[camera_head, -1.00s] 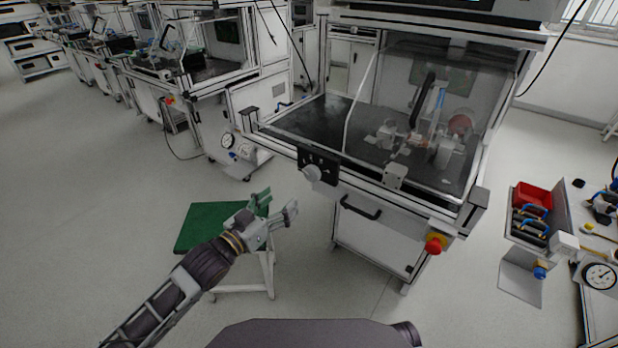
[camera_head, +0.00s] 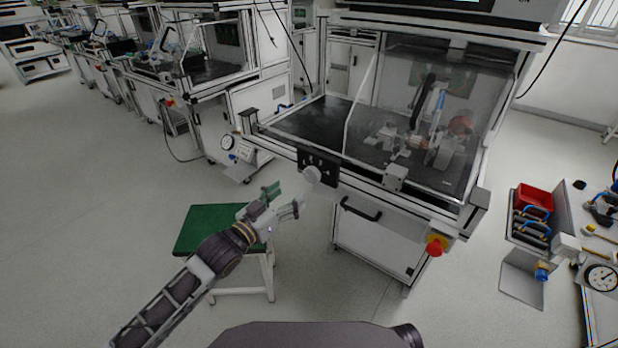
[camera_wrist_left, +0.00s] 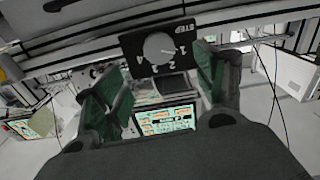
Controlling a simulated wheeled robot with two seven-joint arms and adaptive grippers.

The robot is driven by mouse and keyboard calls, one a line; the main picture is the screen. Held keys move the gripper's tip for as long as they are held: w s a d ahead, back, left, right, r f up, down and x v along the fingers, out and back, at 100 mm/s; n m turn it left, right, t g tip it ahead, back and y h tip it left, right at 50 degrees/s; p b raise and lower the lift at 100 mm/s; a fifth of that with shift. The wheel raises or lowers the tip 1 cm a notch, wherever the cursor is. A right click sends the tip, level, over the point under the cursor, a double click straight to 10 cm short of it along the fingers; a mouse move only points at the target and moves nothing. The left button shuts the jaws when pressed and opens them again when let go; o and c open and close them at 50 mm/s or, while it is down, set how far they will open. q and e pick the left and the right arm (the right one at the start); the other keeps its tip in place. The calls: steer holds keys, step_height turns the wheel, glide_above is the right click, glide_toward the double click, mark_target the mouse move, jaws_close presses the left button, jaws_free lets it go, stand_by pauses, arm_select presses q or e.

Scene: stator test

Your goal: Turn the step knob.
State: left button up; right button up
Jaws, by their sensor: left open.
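The step knob (camera_head: 312,175) is a round light-grey knob on a black panel (camera_head: 331,168) at the front of the test bench. In the left wrist view the knob (camera_wrist_left: 159,47) sits on the black plate marked STEP with numbers, ahead of and between the fingers. My left gripper (camera_head: 286,199) is open and empty, below and left of the knob, apart from it. In the left wrist view its two green-padded fingers (camera_wrist_left: 163,92) stand wide apart. My right gripper does not show.
A green-topped stool (camera_head: 200,228) stands under my left arm. The bench has a black drawer handle (camera_head: 361,210) and a red emergency button (camera_head: 435,246). A clear cover (camera_head: 400,100) encloses the fixture. A red bin (camera_head: 533,197) stands at the right. Floor at the left is free.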

mark_target(310, 176)
arm_select(q)
steer(key=shift+b+x, duration=0.6)
steer(key=shift+x, duration=4.05)
steer(key=shift+w+d, duration=0.2)
steer(key=shift+w, duration=0.1)
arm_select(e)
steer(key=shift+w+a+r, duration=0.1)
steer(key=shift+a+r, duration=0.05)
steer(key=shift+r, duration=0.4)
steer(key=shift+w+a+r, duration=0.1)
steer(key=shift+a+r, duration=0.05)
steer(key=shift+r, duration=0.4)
arm_select(q)
steer(key=c, duration=1)
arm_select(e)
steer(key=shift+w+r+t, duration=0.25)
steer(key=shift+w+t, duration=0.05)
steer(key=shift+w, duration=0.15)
arm_select(q)
steer(key=shift+c, duration=0.2)
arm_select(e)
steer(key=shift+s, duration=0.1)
